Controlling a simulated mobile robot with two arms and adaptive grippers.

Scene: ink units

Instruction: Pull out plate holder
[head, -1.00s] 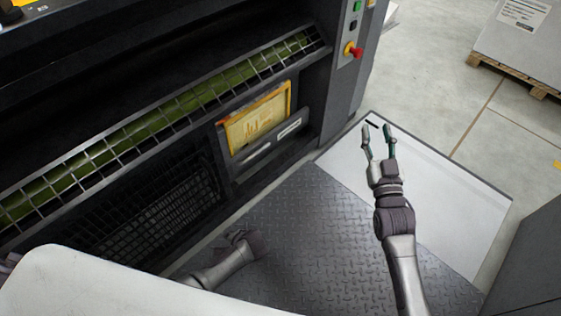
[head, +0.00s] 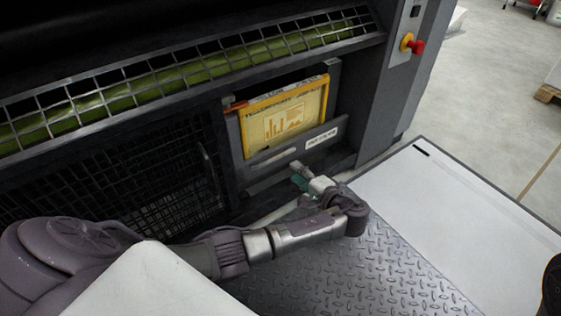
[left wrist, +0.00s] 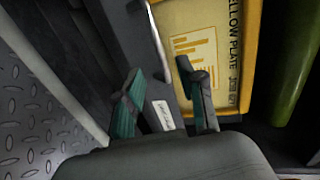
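The plate holder (head: 290,155) is a dark front panel low in the press, with a silver handle bar (head: 272,157) and a white label. A yellow-framed plate (head: 285,115) stands upright behind the panel. My left gripper (head: 299,176) is just in front of and below the panel in the head view. In the left wrist view its two teal-padded fingers (left wrist: 159,72) are apart, with the handle bar (left wrist: 160,42) showing between them in the picture. I cannot tell whether they touch it. My right gripper is out of view.
A wire grille (head: 110,165) lies left of the holder, and a caged green roller (head: 190,75) runs above it. A red emergency knob (head: 416,47) is on the post at right. A diamond-plate step (head: 395,255) and a pale floor panel (head: 450,195) lie in front.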

